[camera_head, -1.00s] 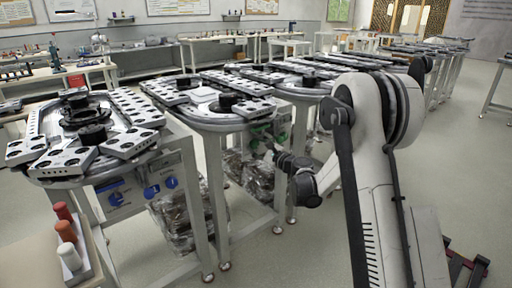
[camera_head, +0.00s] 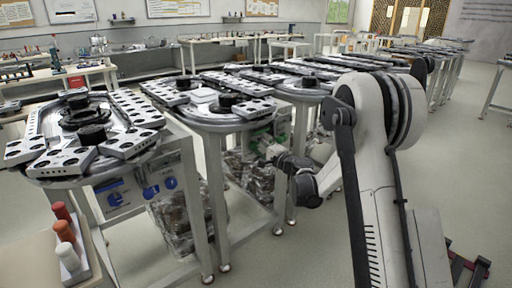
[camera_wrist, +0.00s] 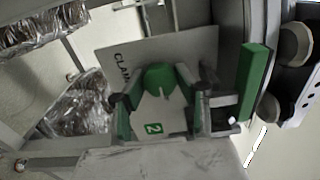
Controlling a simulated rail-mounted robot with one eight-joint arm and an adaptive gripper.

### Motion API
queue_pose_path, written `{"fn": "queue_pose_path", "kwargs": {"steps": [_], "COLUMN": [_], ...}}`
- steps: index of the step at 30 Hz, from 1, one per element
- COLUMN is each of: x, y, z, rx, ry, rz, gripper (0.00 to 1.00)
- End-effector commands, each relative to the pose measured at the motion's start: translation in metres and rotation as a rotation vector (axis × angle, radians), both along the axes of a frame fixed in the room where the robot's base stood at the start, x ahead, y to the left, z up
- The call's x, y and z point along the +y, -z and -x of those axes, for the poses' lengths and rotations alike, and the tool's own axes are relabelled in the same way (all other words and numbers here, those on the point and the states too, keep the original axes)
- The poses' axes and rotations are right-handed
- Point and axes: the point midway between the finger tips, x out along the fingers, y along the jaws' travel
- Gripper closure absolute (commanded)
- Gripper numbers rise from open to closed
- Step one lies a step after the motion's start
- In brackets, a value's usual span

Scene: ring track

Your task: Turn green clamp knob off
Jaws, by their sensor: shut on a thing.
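In the wrist view, the green clamp knob (camera_wrist: 160,79) stands in front of a white panel (camera_wrist: 117,50) whose printed label begins "CLAM"; the rest of the label is hidden. My gripper (camera_wrist: 157,98) has one finger on each side of the knob and is shut on it. A green mark with a white "2" (camera_wrist: 153,128) shows below the knob. In the head view, my gripper (camera_head: 274,153) reaches under the middle track table (camera_head: 225,124), next to a green part (camera_head: 261,139). The knob itself cannot be made out clearly there.
A green bar (camera_wrist: 254,82) stands right of the knob in the wrist view. Table legs (camera_head: 215,185) and foil-like wrapped bundles (camera_head: 250,174) are close to my gripper. A tray with red, orange and white pegs (camera_head: 67,240) is at lower left. Open floor lies in front.

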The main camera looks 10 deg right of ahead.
Motion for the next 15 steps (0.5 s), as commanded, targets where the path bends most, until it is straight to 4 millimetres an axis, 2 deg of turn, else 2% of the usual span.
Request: {"fn": "queue_pose_path", "kwargs": {"steps": [15], "x": [-0.0003], "y": [0.0003], "z": [0.0004], "rx": [-0.022], "ry": [0.0], "rz": [0.042], "gripper": [0.96]}}
